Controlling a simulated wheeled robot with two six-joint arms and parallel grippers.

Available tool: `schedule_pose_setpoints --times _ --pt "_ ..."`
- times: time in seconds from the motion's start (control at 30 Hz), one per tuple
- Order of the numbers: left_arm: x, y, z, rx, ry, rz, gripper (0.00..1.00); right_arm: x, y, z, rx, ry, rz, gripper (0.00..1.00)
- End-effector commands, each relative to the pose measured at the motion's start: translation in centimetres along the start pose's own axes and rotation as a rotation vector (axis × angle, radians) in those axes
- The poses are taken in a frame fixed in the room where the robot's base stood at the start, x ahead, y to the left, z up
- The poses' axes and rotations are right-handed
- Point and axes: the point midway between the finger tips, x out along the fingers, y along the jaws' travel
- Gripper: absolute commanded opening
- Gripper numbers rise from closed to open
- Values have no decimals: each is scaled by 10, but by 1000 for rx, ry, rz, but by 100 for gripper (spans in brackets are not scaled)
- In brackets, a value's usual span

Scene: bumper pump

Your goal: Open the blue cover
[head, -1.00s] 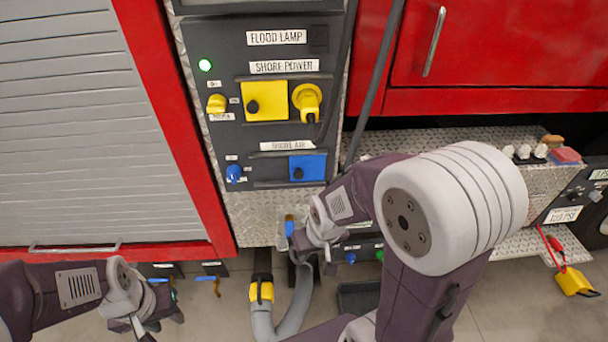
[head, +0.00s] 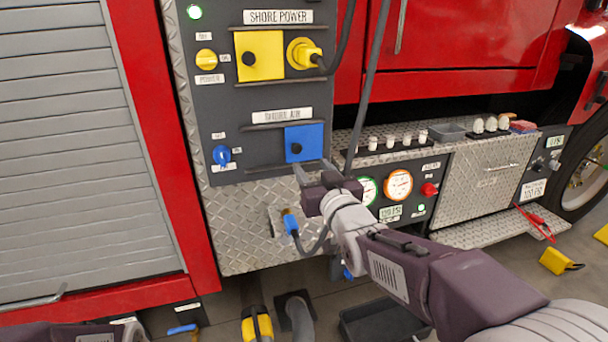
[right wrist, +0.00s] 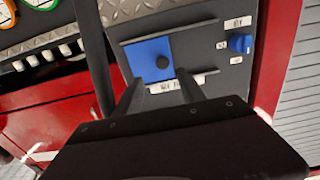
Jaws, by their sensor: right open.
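The blue cover (head: 312,138) is a flat square plate with a dark round knob, under the SHORE AIR label on the grey panel. It sits between two dark horizontal rails and looks closed. My right gripper (head: 313,171) is just below the cover, with its two fingers apart and pointing up at it. In the right wrist view the cover (right wrist: 145,52) is beyond the open fingertips (right wrist: 158,84), with the knob between their lines and nothing held. I cannot tell whether a finger touches the panel. Only part of my left arm shows at the lower left; its gripper is out of frame.
A blue switch (head: 222,155) is left of the cover. A yellow cover (head: 262,50) and yellow plug (head: 301,54) are above. A blue hose fitting (head: 291,222) is below, near my right wrist.

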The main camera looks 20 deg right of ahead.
Motion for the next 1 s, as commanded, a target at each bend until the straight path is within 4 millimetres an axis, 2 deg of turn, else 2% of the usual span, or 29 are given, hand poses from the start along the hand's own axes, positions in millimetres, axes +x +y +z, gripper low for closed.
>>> schedule_pose_setpoints --times 0.17,0.4,0.5,0.63,0.87,0.9,1.0 --pt "-1 0 0 0 0 0 36 13 0 -1 0 -3 -1 47" --pt "2 0 0 0 0 0 36 63 0 0 1 -3 -1 47" --pt "3 0 0 0 0 0 36 78 0 0 1 -4 -1 47" --pt "3 0 0 0 0 0 36 89 0 -1 1 -2 -1 47" --pt "3 0 0 0 0 0 36 91 0 -2 1 -2 0 47" --pt "3 0 0 0 0 0 36 91 0 -2 1 -2 -1 44" --pt "3 0 0 0 0 0 36 91 0 -2 0 -2 0 17"
